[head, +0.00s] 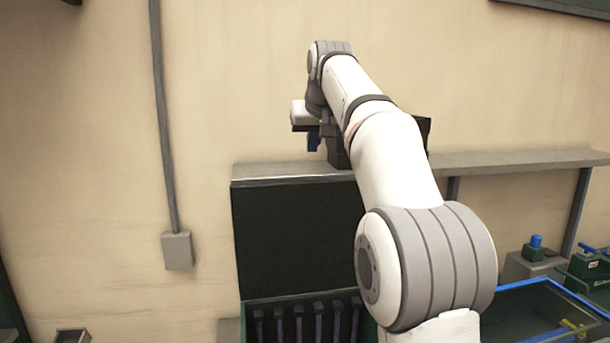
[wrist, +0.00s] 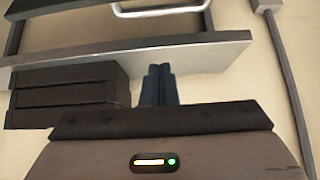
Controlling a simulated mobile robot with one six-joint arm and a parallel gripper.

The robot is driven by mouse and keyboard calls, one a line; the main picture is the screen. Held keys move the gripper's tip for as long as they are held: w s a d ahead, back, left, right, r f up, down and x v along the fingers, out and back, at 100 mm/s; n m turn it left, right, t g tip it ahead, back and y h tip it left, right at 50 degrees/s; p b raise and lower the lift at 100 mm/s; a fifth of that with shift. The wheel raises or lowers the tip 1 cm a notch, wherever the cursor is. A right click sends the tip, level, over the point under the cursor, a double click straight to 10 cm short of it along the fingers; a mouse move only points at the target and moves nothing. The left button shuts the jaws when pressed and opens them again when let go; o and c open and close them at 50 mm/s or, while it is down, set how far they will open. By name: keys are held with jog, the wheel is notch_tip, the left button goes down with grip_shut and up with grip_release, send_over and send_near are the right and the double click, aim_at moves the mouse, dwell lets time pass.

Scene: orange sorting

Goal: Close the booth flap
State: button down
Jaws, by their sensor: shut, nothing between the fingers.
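A dark booth front (head: 292,235) stands against the wall under a grey ledge (head: 285,171). I cannot tell whether this dark area is the flap or the booth's inside. The wrist view shows the grey ledge (wrist: 130,57) and a pale bar-shaped handle (wrist: 160,9) on the far side of it. Whether that handle belongs to the flap is unclear. My gripper (head: 313,141) is above the ledge, with its blue fingers pointing down. In the wrist view the fingers (wrist: 158,84) are together and empty, apart from the handle. My arm hides the booth's right side.
A dark ribbed block (wrist: 66,95) is beside my fingers. Green-framed slats (head: 305,320) are below the booth front. A blue-rimmed bin (head: 520,283) and green equipment (head: 592,262) are at the right. A conduit (head: 163,120) runs down the wall to a grey box (head: 177,250).

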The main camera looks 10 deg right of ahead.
jog(key=w+f, duration=0.1)
jog(key=f, duration=0.2)
jog(key=w+f, duration=0.1)
jog(key=f, duration=0.1)
jog(key=w+f, duration=0.1)
jog(key=f, duration=0.2)
jog(key=shift+f+p, duration=0.3)
jog(key=shift+p, duration=0.1)
jog(key=shift+s, duration=0.1)
